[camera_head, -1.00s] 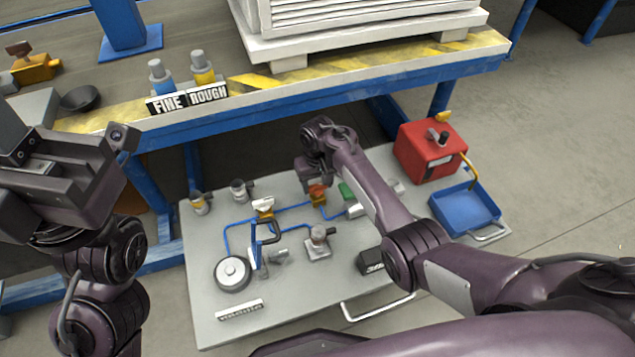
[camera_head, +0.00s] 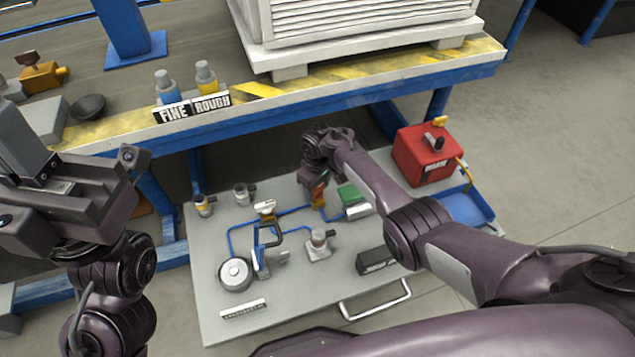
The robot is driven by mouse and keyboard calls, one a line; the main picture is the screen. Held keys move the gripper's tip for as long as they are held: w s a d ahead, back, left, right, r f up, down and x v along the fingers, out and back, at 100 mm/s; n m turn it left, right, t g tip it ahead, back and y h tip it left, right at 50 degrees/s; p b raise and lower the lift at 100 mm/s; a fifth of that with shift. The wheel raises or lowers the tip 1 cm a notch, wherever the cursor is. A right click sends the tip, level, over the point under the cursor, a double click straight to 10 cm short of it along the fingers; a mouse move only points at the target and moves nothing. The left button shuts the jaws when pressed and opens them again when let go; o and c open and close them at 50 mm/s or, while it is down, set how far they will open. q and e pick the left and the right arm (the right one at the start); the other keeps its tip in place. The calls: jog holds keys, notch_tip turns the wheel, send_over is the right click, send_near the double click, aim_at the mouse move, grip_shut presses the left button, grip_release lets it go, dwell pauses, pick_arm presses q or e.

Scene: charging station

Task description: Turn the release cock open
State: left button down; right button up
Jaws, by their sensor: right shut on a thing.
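The release cock, a small brass valve with an orange-red handle (camera_head: 319,193), sits on the blue pipe line on the grey board. My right gripper (camera_head: 317,184) reaches down over it from behind and is shut on the handle. The fingertips and part of the handle are hidden by the gripper's body. The visible part of the handle stands tilted. My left gripper (camera_head: 65,195) is at the left edge, raised and away from the board, and its jaw opening is not clear.
The grey board (camera_head: 215,310) also carries a white-handled valve (camera_head: 265,208), a round gauge (camera_head: 235,273), a green block (camera_head: 349,194) and a black box (camera_head: 374,261). A red tank (camera_head: 425,153) and blue tray (camera_head: 470,208) stand right. The blue-framed bench (camera_head: 350,110) is behind.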

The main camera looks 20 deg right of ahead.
jog(key=n, duration=0.2)
jog(key=shift+n, duration=0.4)
jog(key=n, duration=0.2)
jog(key=shift+d+n+p, duration=0.1)
jog(key=shift+n+p, duration=0.2)
jog(key=shift+n, duration=0.1)
jog(key=n, duration=0.3)
jog(key=shift+n+b, duration=0.4)
jog(key=shift+n, duration=1.5)
jog(key=o, duration=1)
jog(key=shift+r, duration=0.1)
